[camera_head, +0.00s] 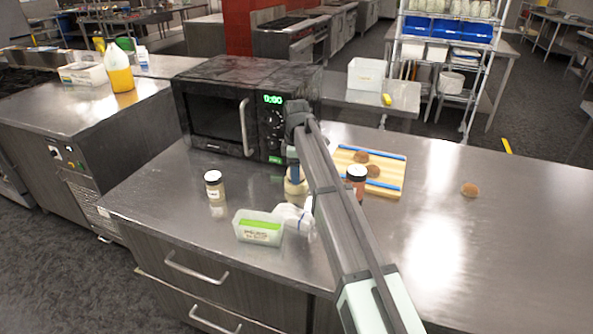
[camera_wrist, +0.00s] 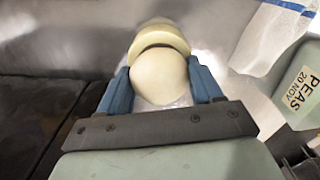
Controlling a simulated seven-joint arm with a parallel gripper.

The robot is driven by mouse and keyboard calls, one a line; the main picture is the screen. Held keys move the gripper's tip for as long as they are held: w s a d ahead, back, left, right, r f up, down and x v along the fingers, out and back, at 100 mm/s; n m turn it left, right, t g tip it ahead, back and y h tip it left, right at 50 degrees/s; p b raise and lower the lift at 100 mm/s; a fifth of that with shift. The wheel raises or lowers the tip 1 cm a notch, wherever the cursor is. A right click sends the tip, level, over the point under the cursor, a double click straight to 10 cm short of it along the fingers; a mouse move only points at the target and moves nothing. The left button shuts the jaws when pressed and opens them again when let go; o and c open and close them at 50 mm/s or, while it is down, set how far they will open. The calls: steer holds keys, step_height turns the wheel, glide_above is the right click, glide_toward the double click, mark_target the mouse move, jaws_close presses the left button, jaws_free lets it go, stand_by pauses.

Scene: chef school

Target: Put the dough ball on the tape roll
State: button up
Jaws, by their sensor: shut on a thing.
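The dough ball (camera_wrist: 160,76) is a smooth cream ball between the two blue fingers of my gripper (camera_wrist: 160,88) in the wrist view. My gripper is shut on it. A pale round thing with a dark edge, which looks like the tape roll (camera_wrist: 160,34), shows just beyond the ball; I cannot tell whether they touch. In the head view my gripper (camera_head: 293,170) points down close above the counter in front of the microwave. The pale shape at its fingertips (camera_head: 296,189) is partly hidden by my arm, and ball and roll are hard to tell apart there.
A microwave (camera_head: 226,108) stands behind. A spice jar (camera_head: 214,187) and a tub labelled peas (camera_head: 258,228) are to the left and front, with a crumpled white bag (camera_head: 292,215) close by. The far right counter is mostly clear.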

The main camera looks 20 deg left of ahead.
steer(key=shift+f, duration=0.1)
steer(key=o, duration=1.1)
step_height(320, 180, up, 12)
steer(key=shift+r, duration=0.15)
